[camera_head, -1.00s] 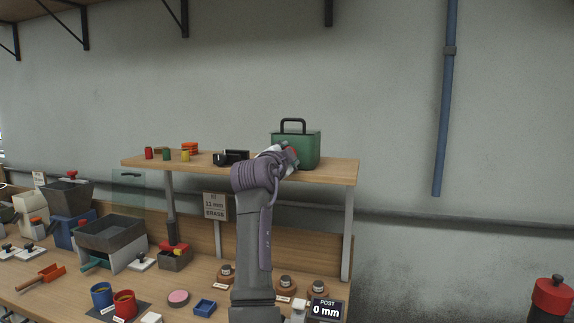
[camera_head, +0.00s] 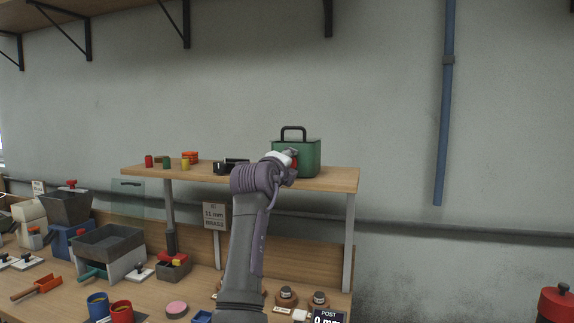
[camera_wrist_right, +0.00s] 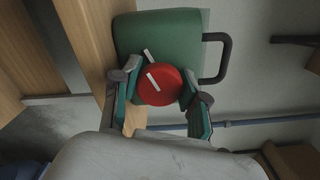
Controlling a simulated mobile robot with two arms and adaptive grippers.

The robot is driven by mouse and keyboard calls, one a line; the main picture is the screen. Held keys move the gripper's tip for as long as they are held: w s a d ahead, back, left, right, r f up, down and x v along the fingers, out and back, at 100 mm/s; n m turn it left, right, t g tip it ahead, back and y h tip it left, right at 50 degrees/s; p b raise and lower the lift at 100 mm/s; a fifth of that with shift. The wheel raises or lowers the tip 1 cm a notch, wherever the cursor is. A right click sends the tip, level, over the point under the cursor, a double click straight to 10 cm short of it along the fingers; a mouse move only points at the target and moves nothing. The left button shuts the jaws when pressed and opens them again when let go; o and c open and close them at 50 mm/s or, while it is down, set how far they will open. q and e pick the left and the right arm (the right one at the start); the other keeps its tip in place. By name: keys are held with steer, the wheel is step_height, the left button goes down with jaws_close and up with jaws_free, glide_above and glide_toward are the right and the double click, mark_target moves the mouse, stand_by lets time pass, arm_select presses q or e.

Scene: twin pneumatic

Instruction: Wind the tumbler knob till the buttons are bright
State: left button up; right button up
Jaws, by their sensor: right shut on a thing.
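The tumbler, a green box with a black handle (camera_head: 308,158), stands on the raised wooden shelf. Its red round knob (camera_wrist_right: 160,86) faces my right wrist camera, and a tilted white mark shows on it. Another white mark lies beside the knob on the green face. My right gripper (camera_wrist_right: 158,92) is shut on the knob, with one finger on either side. In the head view the right gripper (camera_head: 283,160) covers most of the knob. No lit buttons can be made out. My left gripper is not in view.
The shelf (camera_head: 325,180) also holds a black device (camera_head: 229,166) and small coloured cans. Below, the bench carries a grey bin (camera_head: 108,241), cups, a pink disc (camera_head: 176,307) and a POST display (camera_head: 328,316). The wall right of the shelf is bare except for pipes.

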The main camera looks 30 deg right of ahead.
steer(key=shift+f+m, duration=0.15)
steer(key=shift+m, duration=2.05)
steer(key=o, duration=1.1)
steer(key=shift+o, duration=0.2)
step_height(320, 180, up, 9)
steer(key=shift+s+r, duration=0.1)
steer(key=shift+r, duration=0.5)
